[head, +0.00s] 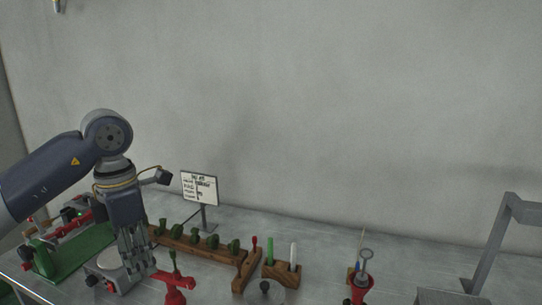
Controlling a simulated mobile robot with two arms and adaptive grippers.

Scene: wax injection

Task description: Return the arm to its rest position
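My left arm (62,168) comes in from the left and bends down at a dark joint. My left gripper (137,272) points down over the left part of the metal table, in front of the left end of a wooden rack. Its fingers overlap in this view, so I cannot tell whether they are open or shut, and I see no clear object between them. A round grey device (105,265) is partly hidden behind the gripper. My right gripper is not in view.
Near the gripper are a green-based machine (70,252), a red stand (176,284) and the wooden rack (185,243) with several green pieces. A small sign (200,187) stands behind. Further right are a wooden block (282,274), a red holder (359,287) and a grey frame (492,240).

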